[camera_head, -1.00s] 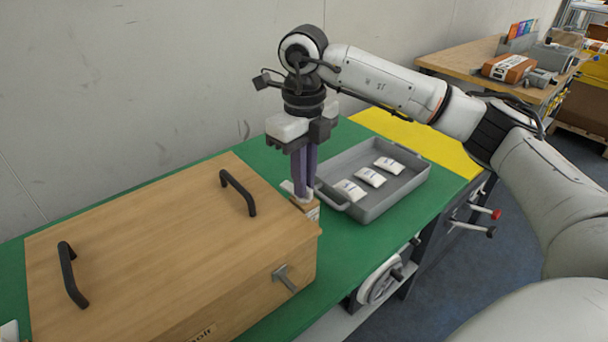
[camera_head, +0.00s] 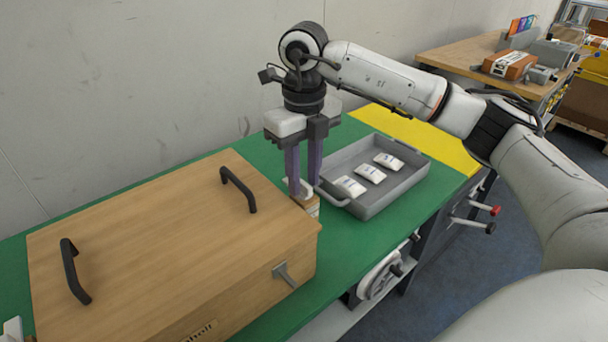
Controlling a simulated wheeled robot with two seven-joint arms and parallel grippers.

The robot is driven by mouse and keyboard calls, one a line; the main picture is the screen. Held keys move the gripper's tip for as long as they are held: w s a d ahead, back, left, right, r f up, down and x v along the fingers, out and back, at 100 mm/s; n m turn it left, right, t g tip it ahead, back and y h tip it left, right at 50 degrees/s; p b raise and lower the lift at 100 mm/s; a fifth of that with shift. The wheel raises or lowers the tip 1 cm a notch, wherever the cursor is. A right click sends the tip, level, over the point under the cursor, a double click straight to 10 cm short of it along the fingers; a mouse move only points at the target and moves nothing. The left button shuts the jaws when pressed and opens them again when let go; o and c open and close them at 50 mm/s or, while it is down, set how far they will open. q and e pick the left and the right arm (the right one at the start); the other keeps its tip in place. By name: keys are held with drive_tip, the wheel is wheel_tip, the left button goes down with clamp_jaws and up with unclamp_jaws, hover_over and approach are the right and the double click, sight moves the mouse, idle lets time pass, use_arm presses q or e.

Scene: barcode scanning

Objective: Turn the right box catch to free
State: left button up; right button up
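A large wooden box (camera_head: 165,235) with two black handles on its lid stands on the green bench top. A grey catch (camera_head: 285,274) sits on the box's front face near its right end, its lever slanting down to the right. My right gripper (camera_head: 303,192) points down just beyond the box's far right corner. Its two purple fingers are spread a little apart. A small white and tan item (camera_head: 309,203) is at the fingertips; I cannot tell whether the fingers grip it. My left gripper is not in view.
A grey tray (camera_head: 405,185) with three white packets stands right of the gripper. A yellow area (camera_head: 440,150) lies behind it. A white handwheel (camera_head: 380,278) and levers project from the bench front. A wooden table stands at the back right.

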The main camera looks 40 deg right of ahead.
sight(304, 183)
wheel_tip(304, 183, up, 10)
drive_tip(key=p, duration=0.1)
idle(0.6)
drive_tip(key=shift+r, duration=0.1)
idle(0.3)
